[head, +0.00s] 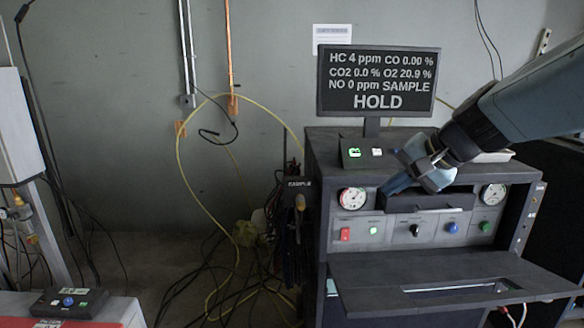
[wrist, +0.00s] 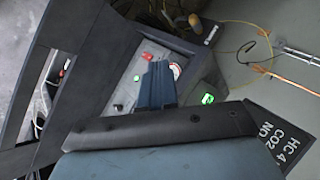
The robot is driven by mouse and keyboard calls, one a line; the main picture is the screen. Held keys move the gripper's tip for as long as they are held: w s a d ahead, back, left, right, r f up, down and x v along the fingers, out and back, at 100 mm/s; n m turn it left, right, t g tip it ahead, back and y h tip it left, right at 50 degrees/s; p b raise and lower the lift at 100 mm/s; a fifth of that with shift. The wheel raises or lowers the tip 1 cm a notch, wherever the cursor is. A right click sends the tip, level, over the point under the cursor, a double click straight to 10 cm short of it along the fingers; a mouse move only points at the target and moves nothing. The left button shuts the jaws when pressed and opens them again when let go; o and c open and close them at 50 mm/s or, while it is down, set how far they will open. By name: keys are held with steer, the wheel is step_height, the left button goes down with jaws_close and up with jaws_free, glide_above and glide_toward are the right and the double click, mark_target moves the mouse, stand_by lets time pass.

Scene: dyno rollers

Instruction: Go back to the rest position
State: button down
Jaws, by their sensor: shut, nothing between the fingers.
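My gripper (head: 392,187) is at the upper front of the dark analyzer cabinet (head: 318,215), near the left gauge (head: 352,198). My arm reaches in from the right side of the head view. In the wrist view, the fingers of my gripper (wrist: 157,68) are together, with nothing seen between them. They point toward the cabinet's front panel and cover part of it. I cannot tell from these frames whether the fingertips touch the cabinet. No marker of a rest position shows.
A display reading HOLD (head: 377,82) stands above the cabinet. A small button box (head: 365,154) with a green light sits on the cabinet top. An open shelf (head: 450,285) juts out below the panel. Cables and a yellow hose (head: 180,160) hang at the left.

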steer(key=s+d+f+n+h, duration=0.1)
steer(key=s+n+h, duration=0.1)
steer(key=s, duration=0.3)
steer(key=s+d+f+n+h, duration=0.1)
steer(key=s+d+n+h, duration=0.1)
steer(key=s, duration=0.4)
steer(key=shift+d+n+g+h, duration=0.3)
steer(key=shift+n+h, duration=0.5)
steer(key=shift+n, duration=0.6)
steer(key=c, duration=1.8)
jaws_free()
steer(key=shift+s+f, duration=0.1)
